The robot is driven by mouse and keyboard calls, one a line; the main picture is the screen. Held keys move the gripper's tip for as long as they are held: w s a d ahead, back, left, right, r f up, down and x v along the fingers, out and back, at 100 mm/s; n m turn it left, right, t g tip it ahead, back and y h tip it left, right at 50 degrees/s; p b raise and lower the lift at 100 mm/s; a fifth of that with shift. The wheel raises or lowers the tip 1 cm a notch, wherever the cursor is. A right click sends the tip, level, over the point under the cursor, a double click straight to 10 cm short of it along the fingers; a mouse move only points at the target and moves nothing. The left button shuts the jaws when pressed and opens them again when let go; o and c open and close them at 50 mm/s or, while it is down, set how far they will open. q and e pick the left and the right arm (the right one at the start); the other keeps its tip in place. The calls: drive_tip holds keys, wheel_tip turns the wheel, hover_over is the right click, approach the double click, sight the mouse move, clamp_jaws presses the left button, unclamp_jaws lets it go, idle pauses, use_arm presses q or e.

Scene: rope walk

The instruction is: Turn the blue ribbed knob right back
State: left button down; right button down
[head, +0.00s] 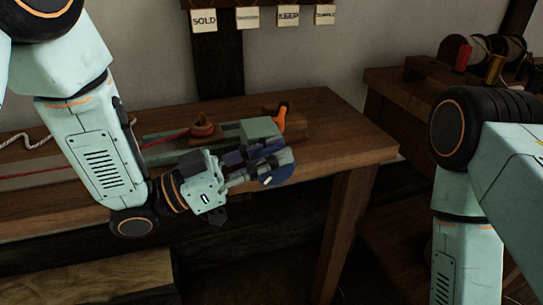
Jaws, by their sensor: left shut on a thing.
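The blue ribbed knob (276,175) is on the front of a pale green device (258,129) on the wooden bench. A small light mark shows on its face. My left gripper (262,167) comes in from the left and is shut on the knob. Its fingers and body hide much of the knob, so its ribs and exact turn are hard to tell. My right arm stands at the right, and its gripper is out of the picture.
An orange lever (281,117) stands just behind the device. A reddish-brown cone (203,127) with red cord sits to its left. White rope (28,142) lies at the far left. The right end of the bench (345,140) is clear.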

use_arm(q)
drive_tip(key=c, duration=1.4)
unclamp_jaws()
drive_tip(key=shift+c, duration=0.2)
drive_tip(key=shift+a, duration=0.1)
drive_tip(key=shift+s+a+f, duration=0.1)
drive_tip(key=shift+a+f, duration=0.05)
drive_tip(key=shift+a, duration=0.35)
drive_tip(key=v, duration=1)
drive_tip(key=shift+s+a, duration=0.2)
drive_tip(key=shift+a, duration=0.15)
drive_tip(key=shift+f, duration=0.15)
